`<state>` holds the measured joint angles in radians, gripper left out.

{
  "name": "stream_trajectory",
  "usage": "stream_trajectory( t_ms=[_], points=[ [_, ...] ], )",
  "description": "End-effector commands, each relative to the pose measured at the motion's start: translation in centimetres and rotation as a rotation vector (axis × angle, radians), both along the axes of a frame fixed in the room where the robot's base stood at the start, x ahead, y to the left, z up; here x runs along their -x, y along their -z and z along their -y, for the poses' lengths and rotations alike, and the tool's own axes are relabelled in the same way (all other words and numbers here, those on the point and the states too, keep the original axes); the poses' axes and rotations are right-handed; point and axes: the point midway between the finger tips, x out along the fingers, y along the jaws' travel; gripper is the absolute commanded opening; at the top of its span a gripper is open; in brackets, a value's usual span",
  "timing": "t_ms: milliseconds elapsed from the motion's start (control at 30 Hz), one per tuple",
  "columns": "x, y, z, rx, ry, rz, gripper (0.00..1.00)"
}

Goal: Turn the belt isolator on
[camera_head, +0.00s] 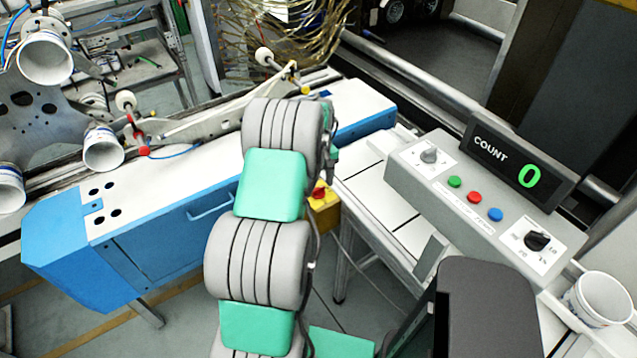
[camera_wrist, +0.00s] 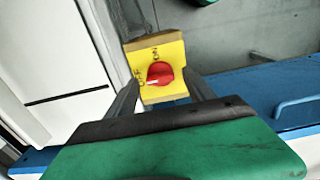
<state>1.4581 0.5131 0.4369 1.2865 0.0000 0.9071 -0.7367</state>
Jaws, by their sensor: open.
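The belt isolator is a yellow box (camera_wrist: 162,93) with a red rotary knob (camera_wrist: 160,72) on its face. In the wrist view, the knob's white mark points left, towards the label that reads OFF; the ON label is above the knob. My gripper (camera_wrist: 160,78) is open, with one finger on each side of the knob in the picture. I cannot tell whether either finger touches it. In the head view, the yellow box (camera_head: 326,217) shows partly behind my arm, with its red knob (camera_head: 319,190) at the edge of the arm. My gripper is hidden there.
A grey control panel (camera_head: 445,205) with buttons, knobs and a COUNT display (camera_head: 520,165) reading 0 stands right. A white cup (camera_head: 602,298) sits at its near end. The blue-and-white machine (camera_head: 120,255) with a handle runs left. Floor shows below the isolator.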

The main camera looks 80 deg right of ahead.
Motion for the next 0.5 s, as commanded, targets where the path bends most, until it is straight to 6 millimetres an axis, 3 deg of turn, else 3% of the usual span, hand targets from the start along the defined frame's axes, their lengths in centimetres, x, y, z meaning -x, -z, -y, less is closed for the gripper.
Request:
stream_trajectory(
  t_ms=[300,500],
  points=[
    [-0.04,0.62,0.02,0.001,0.0,0.0,0.62],
    [-0.05,0.6,0.03,0.001,0.0,0.0,0.45]
  ],
)
